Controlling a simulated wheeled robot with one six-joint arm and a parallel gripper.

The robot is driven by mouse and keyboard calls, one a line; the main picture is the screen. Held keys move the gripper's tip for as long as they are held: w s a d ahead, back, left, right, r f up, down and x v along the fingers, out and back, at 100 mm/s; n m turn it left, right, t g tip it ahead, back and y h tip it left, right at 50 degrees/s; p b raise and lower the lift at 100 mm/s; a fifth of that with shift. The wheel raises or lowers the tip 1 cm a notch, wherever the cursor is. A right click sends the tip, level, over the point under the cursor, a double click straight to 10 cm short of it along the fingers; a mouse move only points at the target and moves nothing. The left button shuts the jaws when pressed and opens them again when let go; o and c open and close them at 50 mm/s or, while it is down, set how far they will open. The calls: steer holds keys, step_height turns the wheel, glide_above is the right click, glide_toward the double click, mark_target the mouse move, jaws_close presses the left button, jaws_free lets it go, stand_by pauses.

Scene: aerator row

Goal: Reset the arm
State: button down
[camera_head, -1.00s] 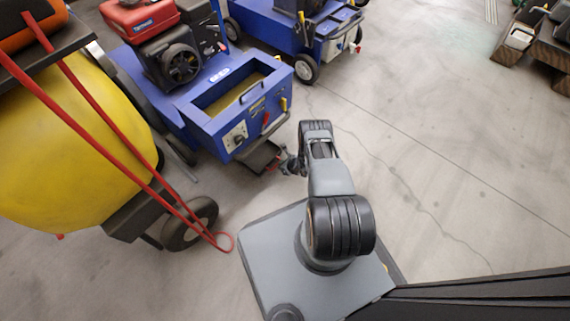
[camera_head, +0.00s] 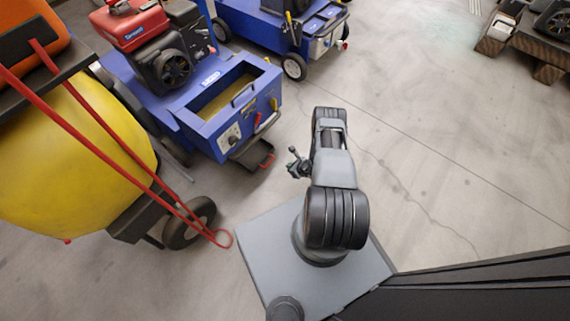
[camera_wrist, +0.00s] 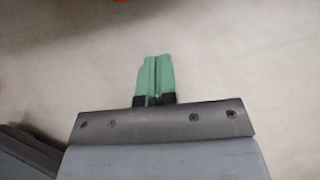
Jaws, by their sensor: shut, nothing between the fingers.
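My gripper (camera_wrist: 154,80) shows in the wrist view as two green fingers pressed together, with nothing between them and bare concrete floor beyond. In the head view my gripper (camera_head: 293,160) is small and dark, at the left side of my folded arm, in the air over the floor. It is apart from the blue aerator (camera_head: 205,95), which stands just up and to the left with a red and black engine on top.
A yellow tank cart (camera_head: 75,165) with red handles and a black wheel stands at the left. A second blue machine (camera_head: 275,30) stands at the back. A wooden pallet (camera_head: 520,55) is at the top right. The floor to the right is clear.

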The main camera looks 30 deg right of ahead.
steer(key=shift+p+v, duration=0.3)
steer(key=shift+v, duration=0.8)
steer(key=w+a+r+n+g+y+p, duration=0.1)
steer(key=w+a+r+n+p, duration=0.3)
steer(key=r, duration=1.3)
steer(key=w+a+r+n+g+y+p, duration=0.25)
steer(key=r+n+p, duration=0.4)
steer(key=r, duration=1.05)
steer(key=w+a+r+n+g+y+p, duration=0.1)
steer(key=w+a+r+n+p, duration=0.35)
steer(key=r, duration=1.35)
steer(key=s+a+r+n+g+h+p, duration=0.15)
steer(key=s+r+n+p, duration=0.3)
steer(key=r, duration=0.65)
steer(key=s+a+r+n+h+p, duration=0.15)
steer(key=s+r+n+p, duration=0.35)
steer(key=r, duration=0.6)
steer(key=s+r+n+t+h+p, duration=0.1)
steer(key=s+r+n+h+p, duration=0.4)
steer(key=s+r, duration=0.9)
step_height(320, 180, up, 2)
steer(key=shift+d+r+n+p, duration=0.1)
steer(key=shift+d+n+p, duration=0.25)
steer(key=shift+n+p, duration=0.65)
steer(key=shift+m, duration=0.25)
